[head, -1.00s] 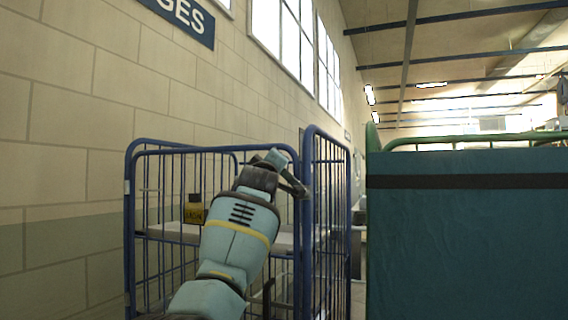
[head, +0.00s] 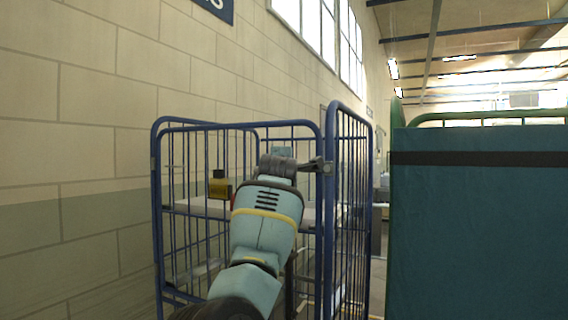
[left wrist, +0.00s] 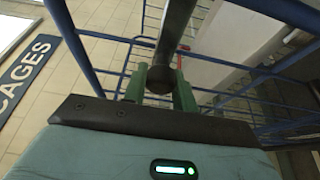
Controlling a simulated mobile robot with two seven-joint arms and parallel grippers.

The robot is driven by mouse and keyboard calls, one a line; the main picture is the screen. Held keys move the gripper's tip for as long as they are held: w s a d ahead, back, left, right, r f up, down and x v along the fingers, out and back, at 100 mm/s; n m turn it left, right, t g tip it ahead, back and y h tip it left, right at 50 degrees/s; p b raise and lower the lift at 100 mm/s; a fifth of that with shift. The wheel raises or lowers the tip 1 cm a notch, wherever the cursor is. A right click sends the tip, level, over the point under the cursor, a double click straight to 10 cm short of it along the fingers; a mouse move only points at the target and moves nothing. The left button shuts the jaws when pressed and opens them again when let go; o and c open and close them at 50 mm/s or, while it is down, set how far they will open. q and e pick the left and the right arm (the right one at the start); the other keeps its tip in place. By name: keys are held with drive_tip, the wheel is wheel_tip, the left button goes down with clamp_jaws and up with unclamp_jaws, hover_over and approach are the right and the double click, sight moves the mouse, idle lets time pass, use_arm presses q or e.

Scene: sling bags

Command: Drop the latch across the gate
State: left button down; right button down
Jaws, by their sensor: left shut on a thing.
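The gate (head: 350,215) is a tall blue barred panel at the right side of the blue roll cage in the head view. My left gripper (head: 318,165) is at the near upright of this panel, a little below its top. In the left wrist view, the green fingers of my left gripper (left wrist: 158,88) are closed on a dark round bar (left wrist: 174,35), seen nearly end-on. This bar seems to be the latch, but its far end and pivot are hidden. My right gripper is in no view.
Inside the cage, a pale shelf (head: 200,207) has a yellow and black block (head: 220,188) near it. A tiled wall (head: 90,120) stands at left. A teal covered cage (head: 480,220) stands at right, with a narrow gap between. A CAGES sign (left wrist: 27,70) shows in the wrist view.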

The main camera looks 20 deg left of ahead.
use_arm(q)
drive_tip(key=shift+f, duration=0.2)
idle(0.3)
drive_tip(key=c, duration=1.1)
unclamp_jaws()
drive_tip(key=shift+s+d+r, duration=0.1)
drive_tip(key=shift+s+r, duration=0.05)
drive_tip(key=shift+s, duration=0.25)
drive_tip(key=shift+v, duration=3.5)
